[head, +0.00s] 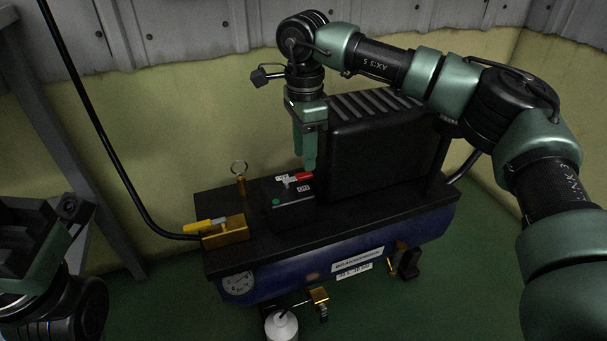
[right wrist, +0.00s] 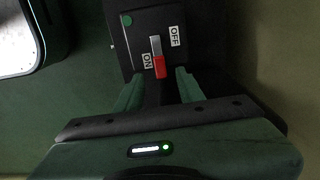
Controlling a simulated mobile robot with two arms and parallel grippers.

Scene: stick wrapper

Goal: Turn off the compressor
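The compressor has a blue tank (head: 290,270) and a black top plate. On the plate is a black switch box (head: 293,212) with a red-tipped lever (head: 303,177), OFF and ON labels and a green spot. In the right wrist view the lever's red tip (right wrist: 160,67) lies beside the ON label (right wrist: 147,60), and the OFF label (right wrist: 175,36) is on the lever's other side. My right gripper (head: 308,168) is above the box, its fingers pointing down. The wrist view shows its fingers apart, with the red tip between them. My left gripper (head: 35,255) is at the left edge, partly cut off.
A black ribbed housing (head: 375,145) stands right of the switch box. A brass valve with a yellow handle (head: 205,225) and a ring pin (head: 240,180) are to its left. A black hose (head: 110,160) runs to the valve. A white bottle (head: 282,325) stands below the tank.

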